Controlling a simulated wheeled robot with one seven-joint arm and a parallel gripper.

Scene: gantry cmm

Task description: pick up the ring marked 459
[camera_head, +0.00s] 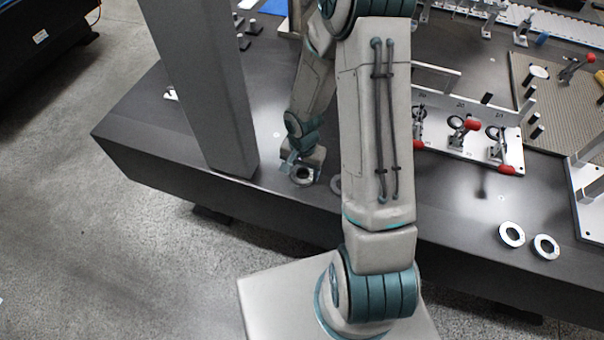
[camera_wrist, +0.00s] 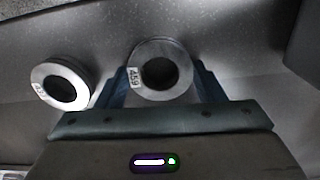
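The ring marked 459 (camera_wrist: 137,77) is a grey metal ring with a dark hole and a small white label. It lies between the two blue fingers of my gripper (camera_wrist: 161,80) in the wrist view, one finger at each side. I see no clear gap, but I cannot tell whether the fingers press on it. In the head view my gripper (camera_head: 301,164) is low over the near edge of the dark table, with the ring (camera_head: 302,176) at its fingertips. Whether the ring touches the table is unclear.
A second labelled ring (camera_wrist: 46,82) lies left of it in the wrist view; its number looks like 457 but is blurred. Two more rings (camera_head: 511,235) (camera_head: 545,247) lie at the right of the table (camera_head: 440,205). A grey column (camera_head: 205,90) stands left of my gripper. A clamp fixture (camera_head: 460,140) stands behind.

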